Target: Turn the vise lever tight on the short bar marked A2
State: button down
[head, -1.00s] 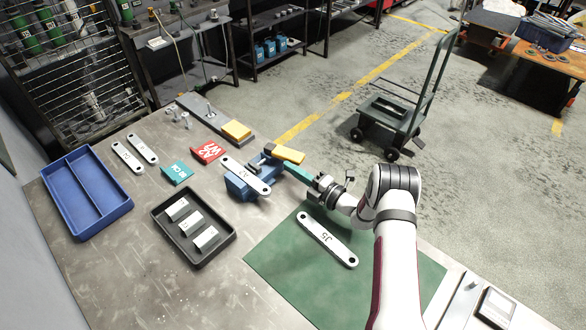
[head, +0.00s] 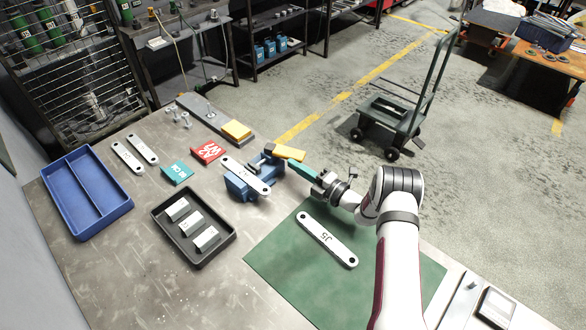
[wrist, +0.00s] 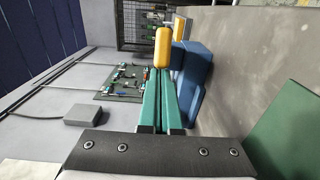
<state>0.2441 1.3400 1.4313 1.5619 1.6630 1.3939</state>
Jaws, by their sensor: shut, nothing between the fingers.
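The short bar marked A2 (head: 240,172) is a pale bar with holes, lying across the blue vise (head: 273,184) between its jaws. The vise lever has a yellow handle (head: 289,153), at the vise's far right side. In the wrist view the handle (wrist: 163,45) stands just past the fingertips, with the blue vise body (wrist: 192,75) to the right. My gripper (head: 293,168) has teal fingers, shut and empty, pointing at the lever from the right. In the wrist view the fingertips (wrist: 162,72) look close to the handle; whether they touch it I cannot tell.
A bar marked J5 (head: 327,240) lies on the green mat (head: 290,285) near my arm. A black tray (head: 160,228) of small blocks, red (head: 208,151) and teal (head: 177,172) brackets, and a blue bin (head: 84,232) stand to the left. A yellow block (head: 236,130) lies behind the vise.

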jog(key=shift+w+d, duration=0.9)
jog(key=shift+w, duration=0.1)
jog(key=w, duration=0.1)
jog(key=w+d, duration=0.1)
jog(key=w, duration=0.1)
jog(key=shift+d, duration=0.1)
jog(key=shift+w+d, duration=0.15)
jog(key=shift+w, duration=1.35)
jog(key=shift+w+a, duration=0.2)
jog(key=shift+w, duration=0.95)
